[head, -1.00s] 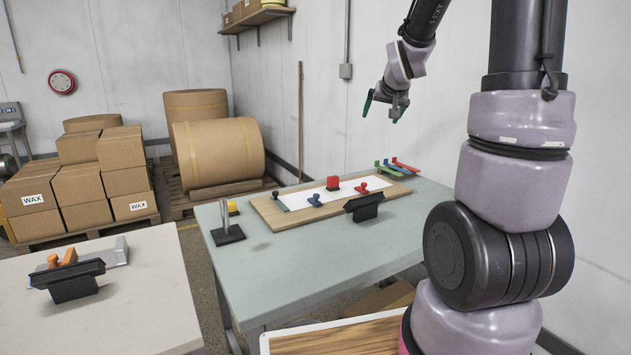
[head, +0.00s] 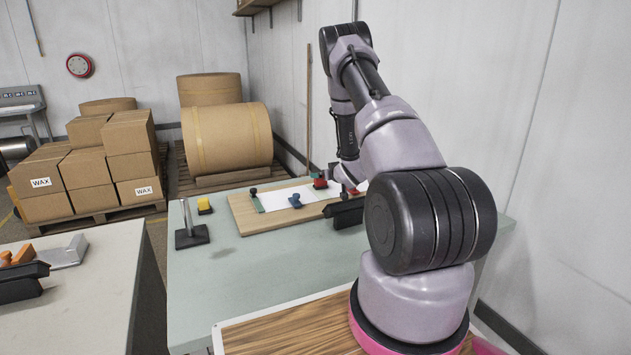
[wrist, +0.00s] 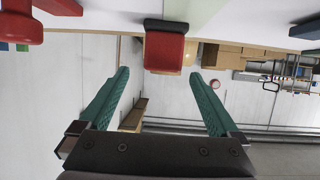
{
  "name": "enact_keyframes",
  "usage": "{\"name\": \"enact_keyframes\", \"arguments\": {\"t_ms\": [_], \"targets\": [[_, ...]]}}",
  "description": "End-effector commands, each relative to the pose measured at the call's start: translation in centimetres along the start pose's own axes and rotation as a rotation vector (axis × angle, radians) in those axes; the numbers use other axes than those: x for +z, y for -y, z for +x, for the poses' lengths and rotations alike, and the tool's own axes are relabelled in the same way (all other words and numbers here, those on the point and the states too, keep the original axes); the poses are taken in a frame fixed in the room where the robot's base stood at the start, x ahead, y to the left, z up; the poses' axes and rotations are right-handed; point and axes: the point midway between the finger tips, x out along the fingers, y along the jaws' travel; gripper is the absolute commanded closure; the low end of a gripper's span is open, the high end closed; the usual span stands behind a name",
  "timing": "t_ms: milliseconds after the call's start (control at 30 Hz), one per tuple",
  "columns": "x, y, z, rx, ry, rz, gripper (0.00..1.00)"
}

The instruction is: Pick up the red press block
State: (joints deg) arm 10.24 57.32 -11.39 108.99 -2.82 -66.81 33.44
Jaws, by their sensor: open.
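The red press block (head: 320,184) stands on the white sheet (head: 284,198) on the wooden board (head: 243,216). In the wrist view the red press block (wrist: 164,52) has a dark band along one edge and lies just ahead of my fingertips, roughly centred between them. My gripper (wrist: 159,73) has two green fingers spread apart with nothing between them. In the head view my gripper (head: 337,174) is beside the block, small and partly hidden by my own arm. Whether a finger touches the block cannot be told.
A black stand (head: 345,212) is in front. Another red tool (wrist: 20,25) shows left in the wrist view. A metal post (head: 188,229) and yellow block (head: 204,206) stand left.

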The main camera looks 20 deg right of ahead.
Motion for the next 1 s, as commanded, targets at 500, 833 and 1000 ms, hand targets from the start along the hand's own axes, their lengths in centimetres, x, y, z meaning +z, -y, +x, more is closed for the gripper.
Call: {"name": "enact_keyframes", "arguments": {"t_ms": [500,833,1000], "targets": [[0.3,0.3,6.5,-0.001,-0.001,-0.002,0.03],[0.3,0.3,7.2,0.0,0.001,0.0,0.03],[0.3,0.3,7.2,0.0,0.001,0.0,0.68]]}}
